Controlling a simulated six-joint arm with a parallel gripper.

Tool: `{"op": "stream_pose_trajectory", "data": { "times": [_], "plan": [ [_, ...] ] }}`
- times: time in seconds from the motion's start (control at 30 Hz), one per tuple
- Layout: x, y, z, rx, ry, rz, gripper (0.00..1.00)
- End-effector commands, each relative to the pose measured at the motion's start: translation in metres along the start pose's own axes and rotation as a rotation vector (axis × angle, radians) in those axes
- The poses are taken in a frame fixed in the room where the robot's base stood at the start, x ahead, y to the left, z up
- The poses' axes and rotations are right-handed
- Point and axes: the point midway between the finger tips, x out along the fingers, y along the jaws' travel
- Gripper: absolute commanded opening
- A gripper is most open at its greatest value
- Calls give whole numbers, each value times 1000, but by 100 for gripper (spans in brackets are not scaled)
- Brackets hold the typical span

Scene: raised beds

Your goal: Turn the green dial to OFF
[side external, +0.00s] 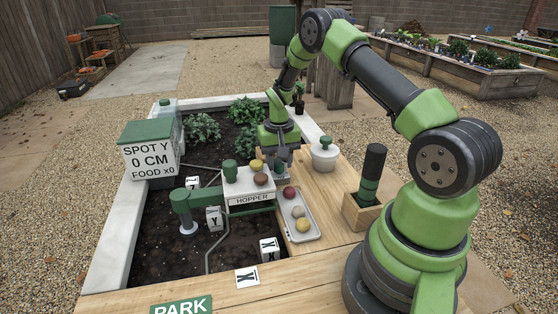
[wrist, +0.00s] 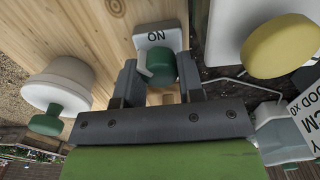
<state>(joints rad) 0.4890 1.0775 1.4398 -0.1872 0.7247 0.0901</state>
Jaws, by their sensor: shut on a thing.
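The green dial (wrist: 161,70) sits on a pale plate (wrist: 171,38) in the wrist view. The plate carries the word ON, seen upside down. A white pointer piece shows beside the dial. My gripper (wrist: 157,63) has one finger on each side of the dial and is shut on it. In the side external view my gripper (side external: 281,160) points down at the wooden deck, behind the hopper (side external: 248,184). The dial is hidden there by the gripper and the hopper. I see no OFF mark in either view.
A white pot with a green knob (side external: 325,155) stands just right of my gripper. A tray (side external: 302,232) with several balls lies in front. A yellow round thing (wrist: 280,45) is close by in the wrist view. A sign box (side external: 150,158) reads SPOT Y, 0 CM, FOOD X0.

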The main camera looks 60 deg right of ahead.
Motion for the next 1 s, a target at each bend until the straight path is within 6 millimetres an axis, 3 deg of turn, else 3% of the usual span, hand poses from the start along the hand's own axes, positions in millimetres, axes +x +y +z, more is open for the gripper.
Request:
{"op": "stream_pose_trajectory", "data": {
  "times": [0.6,1.0],
  "plan": [
    [0,0,0,-555,-2,0,12],
    [0,0,0,-748,-2,0,12]
  ]
}}
